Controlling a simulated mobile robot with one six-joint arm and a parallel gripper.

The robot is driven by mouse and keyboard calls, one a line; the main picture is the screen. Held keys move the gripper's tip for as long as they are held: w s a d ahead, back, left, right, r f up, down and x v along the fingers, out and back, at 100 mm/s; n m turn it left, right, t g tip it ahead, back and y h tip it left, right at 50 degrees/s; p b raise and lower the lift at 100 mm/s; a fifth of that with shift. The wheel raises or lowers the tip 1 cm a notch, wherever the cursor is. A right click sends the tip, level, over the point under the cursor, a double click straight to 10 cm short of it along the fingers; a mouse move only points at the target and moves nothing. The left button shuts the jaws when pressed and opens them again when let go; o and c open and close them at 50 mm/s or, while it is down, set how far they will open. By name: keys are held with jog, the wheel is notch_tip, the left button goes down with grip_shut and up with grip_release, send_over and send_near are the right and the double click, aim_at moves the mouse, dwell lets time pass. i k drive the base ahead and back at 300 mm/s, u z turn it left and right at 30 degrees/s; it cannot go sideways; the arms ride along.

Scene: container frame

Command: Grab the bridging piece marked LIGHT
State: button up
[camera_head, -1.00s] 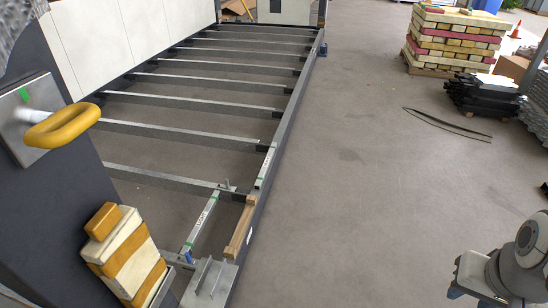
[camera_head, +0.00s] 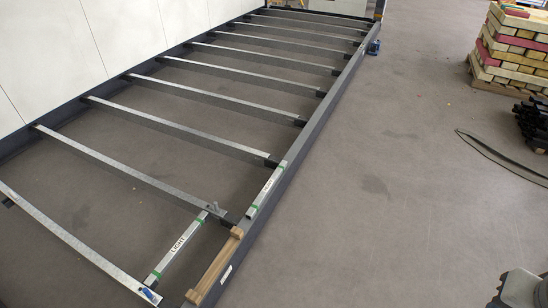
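The bridging piece marked LIGHT (camera_head: 177,246) is a pale metal bar with green bands near its ends and a dark LIGHT label. It lies slanted near the bottom left, between two cross joists of the container frame (camera_head: 320,110). A second similar pale bar (camera_head: 266,190) with green bands and a label too small to read lies along the frame's right side rail. My gripper is not in view.
A wooden block (camera_head: 214,266) lies on the side rail at the lower end. A blue item (camera_head: 149,295) is near the piece's lower end. Stacked timber (camera_head: 512,50) and dark bars (camera_head: 534,122) stand at right.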

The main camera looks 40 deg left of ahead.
aim_at(164, 265)
jog(key=u, duration=0.05)
jog(key=i, duration=1.6)
jog(key=u, duration=3.45)
jog(key=i, duration=1.65)
jog(key=z, duration=0.05)
